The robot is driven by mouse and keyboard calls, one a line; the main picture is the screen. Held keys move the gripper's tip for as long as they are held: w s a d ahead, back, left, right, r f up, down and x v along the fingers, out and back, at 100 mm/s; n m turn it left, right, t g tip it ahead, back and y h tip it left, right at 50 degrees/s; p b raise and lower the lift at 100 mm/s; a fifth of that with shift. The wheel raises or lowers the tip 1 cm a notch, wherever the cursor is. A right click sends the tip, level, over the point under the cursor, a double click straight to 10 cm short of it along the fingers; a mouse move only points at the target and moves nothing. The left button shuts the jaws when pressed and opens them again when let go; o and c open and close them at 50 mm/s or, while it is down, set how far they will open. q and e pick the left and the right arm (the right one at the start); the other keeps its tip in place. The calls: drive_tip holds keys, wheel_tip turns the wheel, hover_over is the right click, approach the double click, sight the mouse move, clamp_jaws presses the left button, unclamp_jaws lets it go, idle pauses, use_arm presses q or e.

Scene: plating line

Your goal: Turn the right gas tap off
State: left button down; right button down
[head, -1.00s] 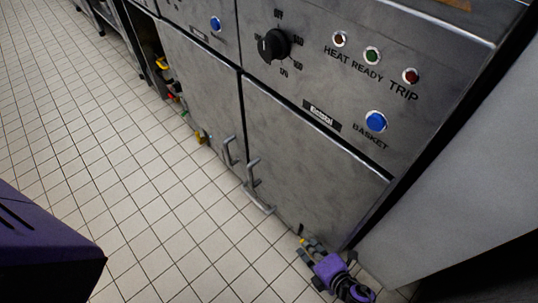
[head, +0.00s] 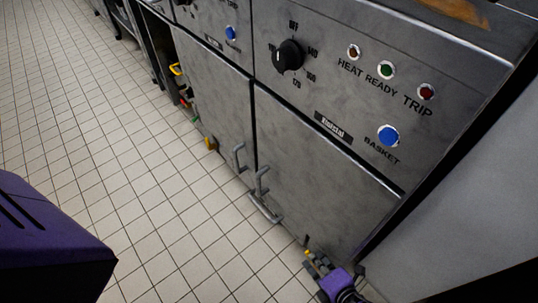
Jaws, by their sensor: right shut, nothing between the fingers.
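In the head view, a yellow lever-like part (head: 176,70) shows in the narrow open gap left of the steel cabinets; it may be a gas tap handle. Small red parts (head: 184,102) sit below it, and another yellow part (head: 210,143) is low at the cabinet's foot. They are too small to tell which is the right gas tap or how it is turned. My right gripper (head: 312,262), on a purple wrist, is at the bottom, low by the right cabinet door, far from these parts. It is shut and empty. My left gripper is out of view.
The steel fryer front carries a black dial (head: 289,56), indicator lamps (head: 386,70) and a blue basket button (head: 388,135). Door handles (head: 262,182) stick out between the gap and my right gripper.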

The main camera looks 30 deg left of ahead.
drive_tip(key=v, duration=1.1)
drive_tip(key=shift+s, duration=0.15)
